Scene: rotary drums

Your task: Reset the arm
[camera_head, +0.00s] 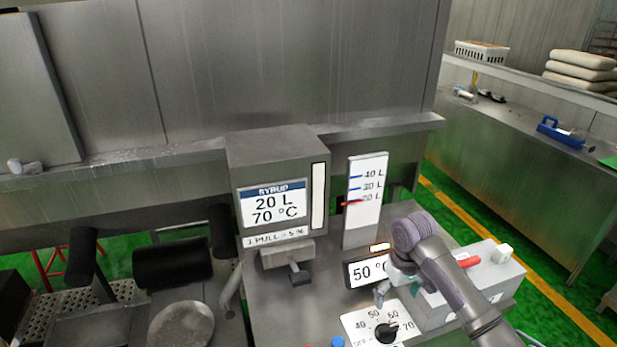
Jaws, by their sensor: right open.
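My right arm reaches in from the lower right, its wrist bent down over the steel counter. My right gripper (382,292) is open and empty, pointing down in front of the 50 °C display (367,269). It hangs above the dial panel (357,324), which has a black knob (386,332) and marks from 40 to 70. The arm hides part of the display and of a white box (492,277) with a red part on its top. My left gripper is not in view.
A grey syrup dispenser (272,160) reading 20 L, 70 °C stands left of my gripper, with a lever (298,274) below. A level gauge (364,205) stands behind. Black rollers (172,263) and a round pan (181,325) are lower left. A far counter (520,150) lies right, past green floor.

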